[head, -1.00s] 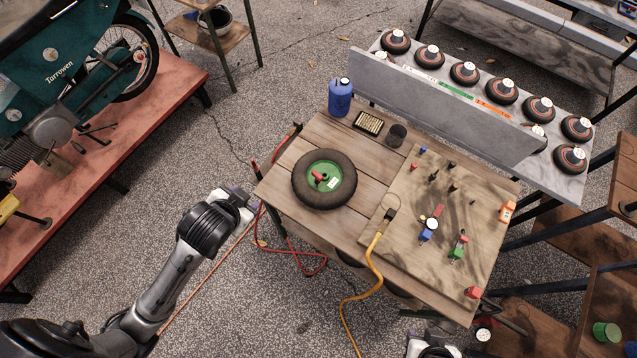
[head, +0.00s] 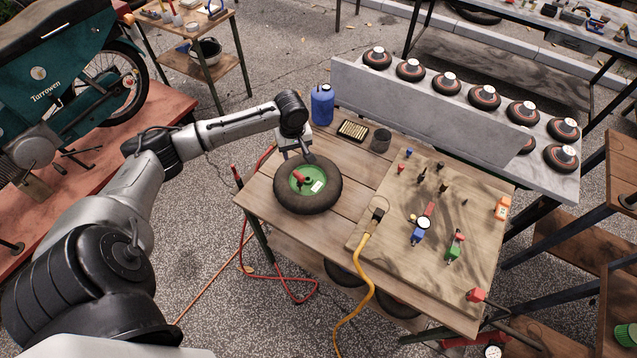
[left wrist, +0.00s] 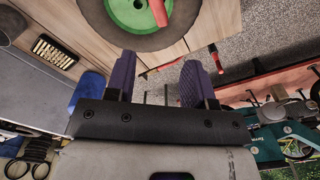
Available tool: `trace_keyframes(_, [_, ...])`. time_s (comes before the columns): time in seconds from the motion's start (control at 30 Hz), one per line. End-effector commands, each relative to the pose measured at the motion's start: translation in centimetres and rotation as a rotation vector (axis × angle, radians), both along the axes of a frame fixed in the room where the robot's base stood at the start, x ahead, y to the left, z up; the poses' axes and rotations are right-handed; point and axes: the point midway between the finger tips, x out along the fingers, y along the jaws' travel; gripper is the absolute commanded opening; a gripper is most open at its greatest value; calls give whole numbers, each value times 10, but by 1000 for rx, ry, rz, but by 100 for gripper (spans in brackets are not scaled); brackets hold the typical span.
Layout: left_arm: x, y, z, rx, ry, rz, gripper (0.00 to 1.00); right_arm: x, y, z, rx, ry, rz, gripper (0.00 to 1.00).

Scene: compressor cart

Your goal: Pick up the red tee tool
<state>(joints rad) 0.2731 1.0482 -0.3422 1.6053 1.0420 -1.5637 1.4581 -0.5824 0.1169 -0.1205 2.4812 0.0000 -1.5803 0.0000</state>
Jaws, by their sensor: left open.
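A red tool (head: 299,177), apparently the red tee tool, stands up from the green hub (head: 312,186) of a black-tyred wheel lying flat on the wooden bench. Its exact shape is too small to tell. Its red handle also shows at the top of the left wrist view (left wrist: 158,12), over the green hub. My left gripper (head: 298,153) is over the wheel's far rim, a little beyond the red tool and apart from it. In the left wrist view its two purple fingers (left wrist: 158,76) are wide apart with nothing between them. My right gripper is out of view.
A blue bottle (head: 322,105), a tray of small parts (head: 353,130) and a dark cup (head: 380,140) stand behind the wheel. A board (head: 480,215) with small fittings and a yellow hose (head: 366,270) lies right. A grey shelf (head: 430,105) bounds the back.

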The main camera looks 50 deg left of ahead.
Motion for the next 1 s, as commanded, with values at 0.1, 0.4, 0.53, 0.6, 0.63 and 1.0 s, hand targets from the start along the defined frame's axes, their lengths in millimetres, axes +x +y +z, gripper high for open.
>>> trace_keyframes(0.1, [-1, -5, 0, -29, 1, 213, 49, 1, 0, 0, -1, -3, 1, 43])
trace_keyframes(0.4, [0, -6, -3, -28, -4, 487, 49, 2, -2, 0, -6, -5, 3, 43])
trace_keyframes(0.53, [-1, -6, -19, -29, -1, 509, 49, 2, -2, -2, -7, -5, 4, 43])
trace_keyframes(0.6, [-1, -7, -32, -28, -1, 510, 49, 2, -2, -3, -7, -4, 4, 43])
trace_keyframes(0.63, [-1, -7, -37, -28, -1, 509, 49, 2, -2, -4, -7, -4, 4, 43])
trace_keyframes(1.0, [0, -6, -83, -27, -5, 506, 49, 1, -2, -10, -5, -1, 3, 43])
